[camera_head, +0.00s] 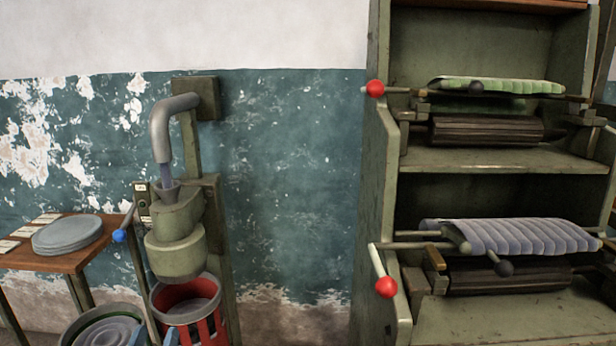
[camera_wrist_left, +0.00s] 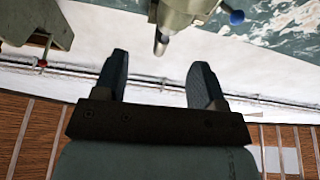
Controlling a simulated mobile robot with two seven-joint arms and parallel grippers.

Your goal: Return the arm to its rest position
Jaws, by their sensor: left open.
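My left gripper (camera_wrist_left: 158,75) shows in the left wrist view with its two dark blue fingers wide apart and nothing between them. In the head view only the blue fingertips of the left gripper (camera_head: 156,338) show at the bottom edge, in front of the red slatted bin (camera_head: 187,307). The rest of the left arm is out of the head view. My right gripper is in neither view.
A green machine (camera_head: 176,250) with a blue-knobbed lever (camera_head: 119,236) stands above the bin. A wooden table (camera_head: 62,262) holds grey discs (camera_head: 68,235). A green shelf unit (camera_head: 383,200) with rollers and red-knobbed levers stands at right. Bare wall lies between.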

